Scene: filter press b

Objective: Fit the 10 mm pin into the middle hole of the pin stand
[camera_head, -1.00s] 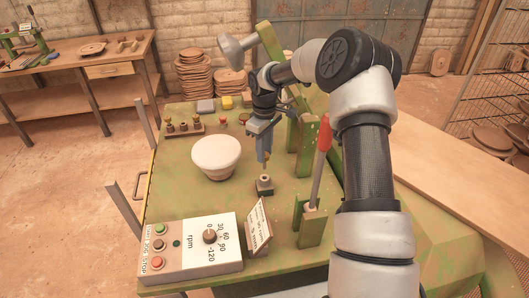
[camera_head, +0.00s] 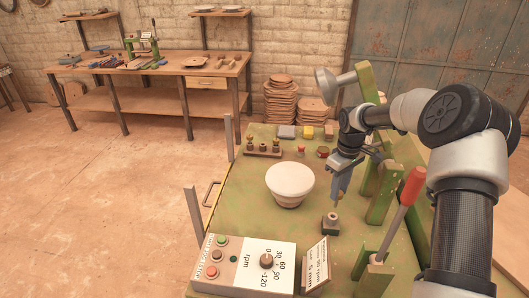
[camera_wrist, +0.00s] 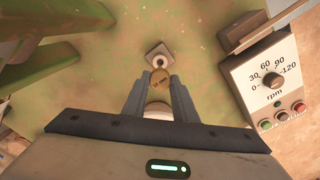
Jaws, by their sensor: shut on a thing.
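My gripper (camera_head: 338,194) points down over the green table. It is shut on the 10 mm pin, a brass-coloured piece whose marked end shows between the fingers in the wrist view (camera_wrist: 160,78). In the head view the pin is small and mostly hidden by the fingers. A low wooden rack with several brass pieces, seemingly the pin stand (camera_head: 262,153), is at the back left of the table, well away from my gripper. Its middle place looks lower than the outer ones; whether it is empty I cannot tell.
A dark square block with a round hole (camera_head: 331,224) is just below the pin, seemingly apart from it. The rpm control box (camera_head: 243,264) is in front; a red-handled lever (camera_head: 411,187) and green posts are on the right.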

